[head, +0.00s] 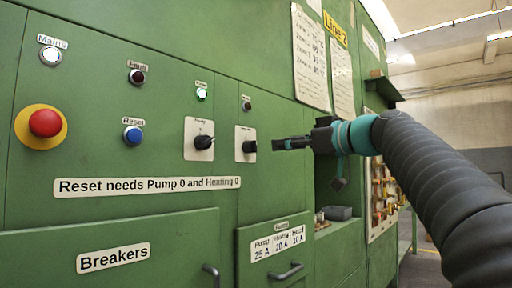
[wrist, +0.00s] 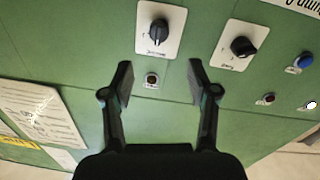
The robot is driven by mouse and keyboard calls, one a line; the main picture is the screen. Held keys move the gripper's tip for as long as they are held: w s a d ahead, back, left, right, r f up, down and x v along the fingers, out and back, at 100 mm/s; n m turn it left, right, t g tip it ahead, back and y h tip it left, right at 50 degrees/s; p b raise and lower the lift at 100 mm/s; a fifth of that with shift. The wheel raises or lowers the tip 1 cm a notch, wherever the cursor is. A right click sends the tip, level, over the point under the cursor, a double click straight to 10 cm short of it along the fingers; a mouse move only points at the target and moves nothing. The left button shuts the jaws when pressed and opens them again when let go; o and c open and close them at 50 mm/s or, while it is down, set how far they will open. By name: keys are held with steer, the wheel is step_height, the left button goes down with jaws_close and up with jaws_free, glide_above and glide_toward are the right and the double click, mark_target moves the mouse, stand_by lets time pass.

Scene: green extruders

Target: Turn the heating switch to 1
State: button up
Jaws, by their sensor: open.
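The heating switch (head: 249,147) is a black rotary knob on a white plate on the green panel, the right one of two. It also shows in the wrist view (wrist: 158,31), top centre, beyond the fingertips. Its plate marks are too small to read, so I cannot tell its setting. My gripper (head: 276,144) is just right of this switch in the head view, pointing at the panel and apart from the knob. In the wrist view my gripper (wrist: 160,80) is open and empty, its two fingers either side of a small dark lamp (wrist: 152,79).
The similar knob on the left (head: 203,142) is close by. A blue reset button (head: 133,135), a red stop button (head: 45,123) and a lit mains lamp (head: 51,56) are farther left. Breaker doors with handles (head: 286,272) are below. Paper sheets (head: 311,58) hang above.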

mark_target(256, 146)
steer(key=p+x, duration=0.2)
steer(key=x, duration=0.9)
jaws_close()
